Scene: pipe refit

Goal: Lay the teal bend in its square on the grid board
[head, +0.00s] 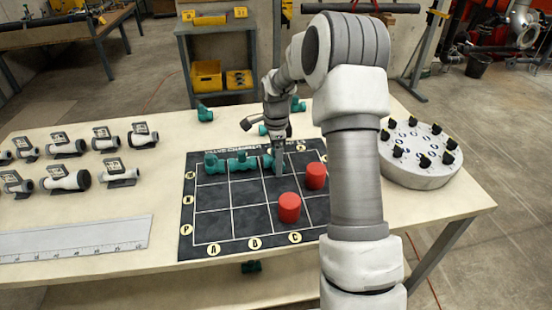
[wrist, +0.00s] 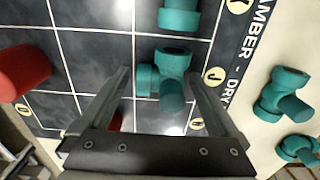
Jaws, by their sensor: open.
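The grid board (head: 211,229) is dark with white lines and lettered yellow discs. A teal bend (wrist: 172,68) lies on a square of its far row, by the lettered edge in the wrist view. Its end in the head view (head: 267,161) is partly hidden by my gripper (head: 278,170). In the wrist view my gripper (wrist: 158,76) is open, with one finger on each side of the bend. Whether either finger touches it, I cannot tell. Other teal pipe pieces (head: 215,163) lie in the same row, and one (wrist: 178,15) shows close to the bend in the wrist view.
Two red cylinders (head: 289,207) (head: 316,176) stand on the board. Loose teal fittings (wrist: 281,94) (wrist: 299,149) lie beyond its lettered edge. A round grey stand with black knobs (head: 418,160) is at the right. Labelled pipe pieces (head: 67,180) and a ruler (head: 75,239) are at the left.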

